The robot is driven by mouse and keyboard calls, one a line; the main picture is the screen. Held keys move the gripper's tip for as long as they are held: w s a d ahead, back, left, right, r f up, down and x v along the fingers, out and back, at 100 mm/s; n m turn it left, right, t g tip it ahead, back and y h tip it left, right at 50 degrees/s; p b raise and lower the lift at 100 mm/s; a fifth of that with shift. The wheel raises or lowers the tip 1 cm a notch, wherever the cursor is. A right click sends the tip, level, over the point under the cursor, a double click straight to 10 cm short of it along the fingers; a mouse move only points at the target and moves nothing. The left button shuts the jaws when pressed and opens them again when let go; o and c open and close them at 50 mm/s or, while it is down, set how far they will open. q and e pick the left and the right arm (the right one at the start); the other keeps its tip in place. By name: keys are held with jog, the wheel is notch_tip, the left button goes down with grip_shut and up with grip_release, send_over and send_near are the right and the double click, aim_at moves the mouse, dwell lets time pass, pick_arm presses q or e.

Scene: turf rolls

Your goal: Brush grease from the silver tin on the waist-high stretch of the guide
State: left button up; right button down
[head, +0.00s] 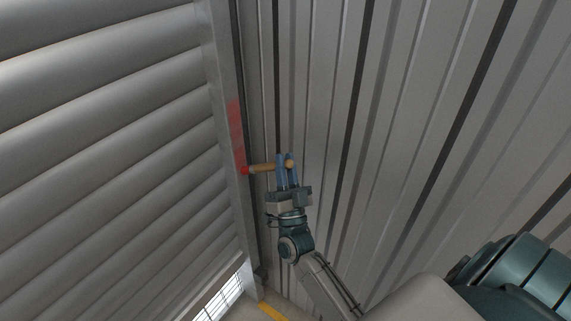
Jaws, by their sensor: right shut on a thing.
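My right gripper (287,170) is shut on a brush (263,168) with a wooden handle, held roughly level. The brush's red-tipped end points left and meets the guide (222,85), a grey upright channel beside the roller door; touching seems likely, but the depth is hard to judge. A translucent red smear of grease (236,125) runs along the guide, from the brush tip upward. The silver tin is not in view. My left gripper is not in view.
The slatted roller door (100,130) fills the left side. A ribbed metal wall (420,100) stands close behind and right of my right gripper. A yellow floor line (272,311) and a bright grid gap (222,297) show at the bottom.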

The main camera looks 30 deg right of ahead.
jog(key=shift+f+b, duration=3.5)
jog(key=shift+f, duration=1.25)
notch_tip(320, 180, up, 33)
jog(key=p, duration=2.6)
jog(key=shift+p, duration=0.3)
jog(key=shift+s+d, duration=0.35)
jog(key=shift+s, duration=0.55)
jog(key=shift+s+d, duration=0.4)
jog(key=shift+s, duration=0.45)
jog(key=shift+s+d, duration=0.35)
jog(key=shift+s, duration=0.55)
